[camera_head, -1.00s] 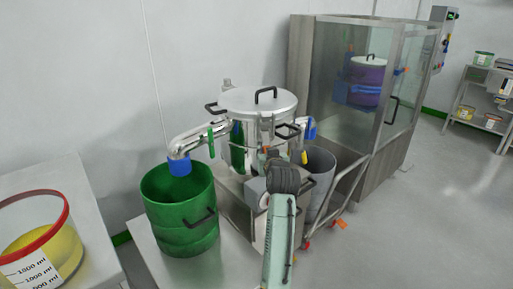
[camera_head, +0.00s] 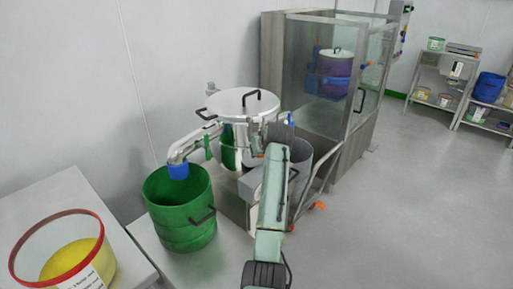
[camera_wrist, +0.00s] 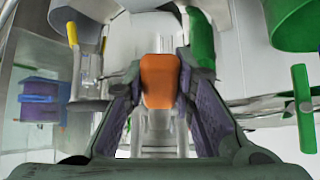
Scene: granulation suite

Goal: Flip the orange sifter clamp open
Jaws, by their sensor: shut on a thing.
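The orange sifter clamp (camera_wrist: 159,82) shows in the middle of the wrist view as an orange block. My gripper (camera_wrist: 160,68) has one finger on each side of it and is closed on it. In the head view the silver sifter (camera_head: 243,106) stands behind my arm, with its round lid and black handles on top. My arm reaches to the sifter's front right side, and it hides the clamp and most of my gripper there.
An open green drum (camera_head: 181,215) stands left of the sifter under its spout. A grey bin (camera_head: 301,157) is on its right. A glass-walled booth (camera_head: 335,85) stands behind. A red-rimmed tub (camera_head: 60,250) of yellow material sits at the front left. The floor at the right is clear.

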